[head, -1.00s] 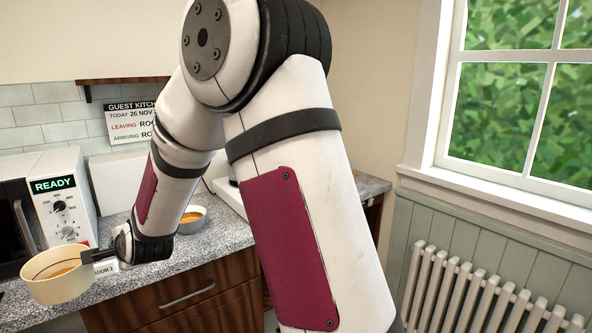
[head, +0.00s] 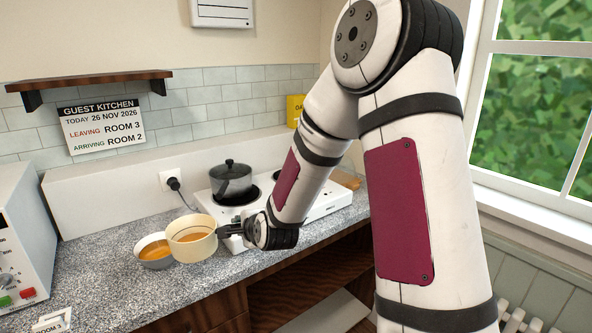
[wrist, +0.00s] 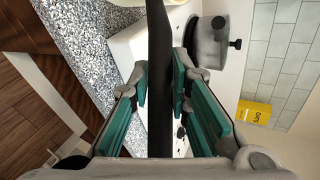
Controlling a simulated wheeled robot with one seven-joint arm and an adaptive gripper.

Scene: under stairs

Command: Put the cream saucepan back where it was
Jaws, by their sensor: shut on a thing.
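The cream saucepan (head: 191,243) hangs level in the air over the counter in the head view, with orange liquid in it. My gripper (head: 232,232) is shut on its dark handle. In the wrist view the handle (wrist: 160,85) runs between the teal finger pads, and only a sliver of the pan shows at the top edge. The white hob (head: 310,212) stands to the right and behind the pan.
A bowl of orange liquid (head: 154,252) stands on the counter just left of the pan, partly hidden by it. A white microwave (head: 20,250) is at far left. A plugged cord (head: 177,188) runs to the hob. A yellow box (head: 294,110) stands behind. Counter between microwave and bowl is clear.

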